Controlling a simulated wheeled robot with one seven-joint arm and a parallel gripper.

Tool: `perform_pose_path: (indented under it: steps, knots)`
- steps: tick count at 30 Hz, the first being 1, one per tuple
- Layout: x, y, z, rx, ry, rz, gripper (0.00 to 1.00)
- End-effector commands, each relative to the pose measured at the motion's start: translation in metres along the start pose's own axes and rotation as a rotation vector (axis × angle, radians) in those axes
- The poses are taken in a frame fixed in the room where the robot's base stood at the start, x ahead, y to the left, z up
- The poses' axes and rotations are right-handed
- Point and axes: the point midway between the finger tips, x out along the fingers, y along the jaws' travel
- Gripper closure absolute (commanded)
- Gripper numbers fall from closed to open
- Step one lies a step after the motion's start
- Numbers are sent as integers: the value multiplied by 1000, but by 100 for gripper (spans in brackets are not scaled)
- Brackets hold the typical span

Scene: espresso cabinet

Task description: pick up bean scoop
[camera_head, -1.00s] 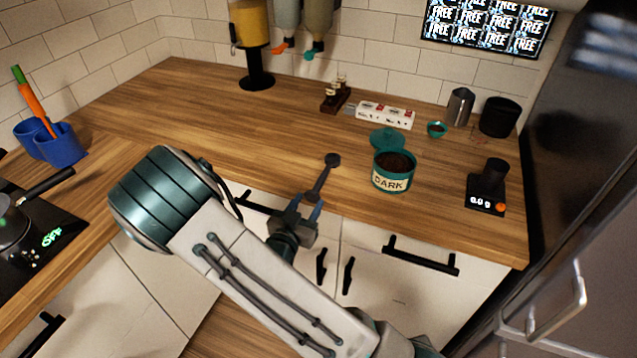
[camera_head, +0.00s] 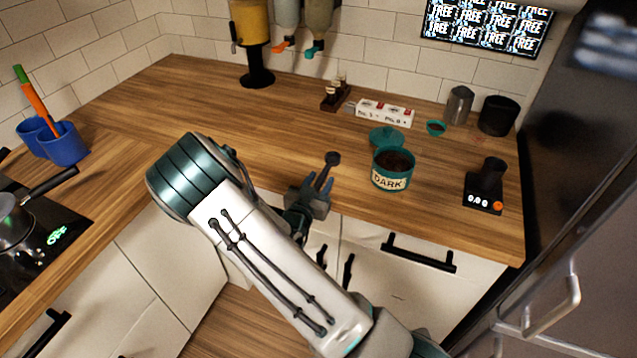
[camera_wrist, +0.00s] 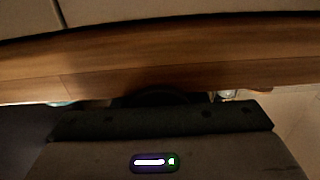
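The dark bean scoop (camera_head: 333,158) lies near the front edge of the wooden counter, left of the teal DARK canister. Its round bowl points to the back and its handle points toward my gripper. My gripper (camera_head: 321,182) is at the counter's front edge, with its two blue-grey fingers apart, one on each side of the handle. The lower handle is partly hidden by the gripper. In the wrist view, the counter edge (camera_wrist: 160,55) fills the upper part. The dark shape (camera_wrist: 150,98) below it is too dim to identify.
The open DARK canister (camera_head: 391,178) with dark contents stands just right of the scoop, its teal lid (camera_head: 386,138) behind it. A black scale (camera_head: 484,200) is further right. Cabinet handles (camera_head: 418,252) jut out below the counter. The counter left of the scoop is clear.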

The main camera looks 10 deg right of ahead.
Motion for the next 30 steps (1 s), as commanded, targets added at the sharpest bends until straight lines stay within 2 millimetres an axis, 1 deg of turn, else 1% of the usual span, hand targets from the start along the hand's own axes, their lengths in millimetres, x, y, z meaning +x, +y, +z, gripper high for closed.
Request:
perform_pose_path:
  steps: [11, 16, 20, 26, 27, 30]
  knots:
    - [0, 0, -1, 1, 1, 1, 85]
    - [0, 0, -7, 3, 1, 1, 85]
    - [0, 0, -17, 3, 1, 1, 85]
    - [0, 0, -43, 7, 1, 0, 85]
    - [0, 13, -47, 3, 0, 5, 85]
    - [0, 36, -60, 3, 0, 6, 85]
